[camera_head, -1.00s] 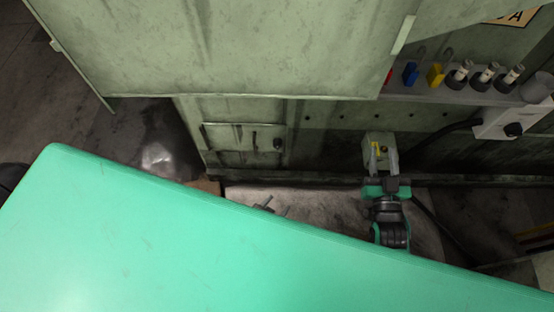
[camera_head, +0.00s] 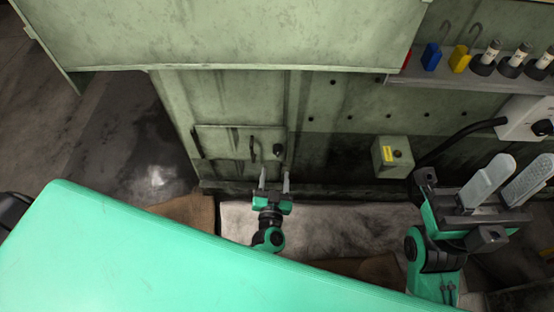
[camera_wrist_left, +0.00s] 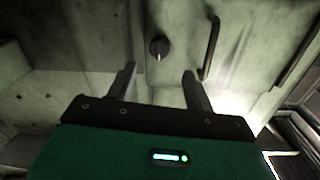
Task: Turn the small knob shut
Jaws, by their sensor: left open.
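The small knob (camera_head: 278,149) is dark and round, on the right side of a small green door low on the machine. In the left wrist view the knob (camera_wrist_left: 160,46) shows a pale pointer line, directed down the picture. My left gripper (camera_head: 274,178) is open and empty, just below the knob in the head view. In the wrist view its fingertips (camera_wrist_left: 158,72) are spread to either side of the knob's line, apart from it. My right gripper (camera_head: 508,180) is at the right, its pale fingers spread with nothing between them.
A dark door handle (camera_head: 252,148) is left of the knob. A grey box with a yellow label (camera_head: 393,156) and a white box with a dark knob (camera_head: 525,122) are to the right. A shelf (camera_head: 460,86) holds coloured blocks and cylinders. My teal body covers the lower front.

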